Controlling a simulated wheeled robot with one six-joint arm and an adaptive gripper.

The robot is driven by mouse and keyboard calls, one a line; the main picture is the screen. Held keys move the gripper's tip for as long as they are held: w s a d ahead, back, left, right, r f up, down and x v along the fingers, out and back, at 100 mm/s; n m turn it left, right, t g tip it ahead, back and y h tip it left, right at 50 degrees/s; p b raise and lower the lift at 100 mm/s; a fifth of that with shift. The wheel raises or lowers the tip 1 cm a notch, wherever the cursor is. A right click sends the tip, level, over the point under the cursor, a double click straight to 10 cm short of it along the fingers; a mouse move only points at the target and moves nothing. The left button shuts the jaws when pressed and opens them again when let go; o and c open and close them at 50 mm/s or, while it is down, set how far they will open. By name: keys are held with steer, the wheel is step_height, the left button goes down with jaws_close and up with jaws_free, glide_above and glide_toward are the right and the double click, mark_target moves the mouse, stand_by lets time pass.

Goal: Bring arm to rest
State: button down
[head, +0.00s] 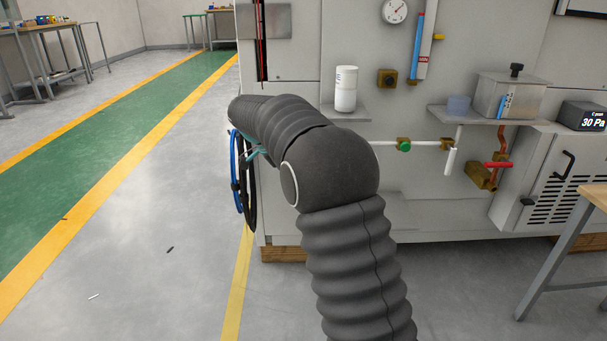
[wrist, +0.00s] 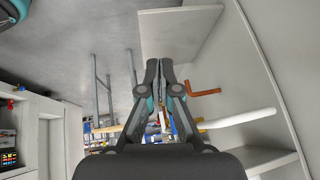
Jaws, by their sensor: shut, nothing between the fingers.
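My gripper (wrist: 160,66) points away from the wrist camera, with its dark, teal-marked fingers close together and empty. In the head view, my dark ribbed arm rises from the bottom, bends at a rounded elbow and reaches left and away in front of the chamber wall. Only small teal bits of the gripper end show there beside the arm; the fingertips are hidden.
The chamber (head: 290,190) fills the right, with a white bottle (head: 346,88) on a small shelf, a red-handled valve (head: 487,175) and a gauge (head: 395,11). Blue and black hoses (head: 238,180) hang by the arm's far end. The floor (head: 150,240) at left is mostly clear.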

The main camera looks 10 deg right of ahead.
step_height(320, 180, down, 6)
steer(key=s+a+n+y, duration=0.2)
steer(key=s+n, duration=0.1)
steer(key=n, duration=0.7)
steer(key=s+r+n+y+p, duration=0.1)
steer(key=s+r+n+y, duration=0.1)
steer(key=s+n, duration=0.45)
steer(key=s+d+r+n+t+y+p, duration=0.1)
steer(key=s+r+p, duration=0.3)
steer(key=s, duration=1.1)
steer(key=s+r+n+t+y+p, duration=0.1)
steer(key=s+r+n+t+p, duration=0.1)
steer(key=s+r, duration=0.7)
steer(key=s+t+p, duration=0.1)
steer(key=s, duration=0.4)
steer(key=shift+s+d+t+y+p, duration=0.3)
steer(key=shift+s+d+p, duration=0.1)
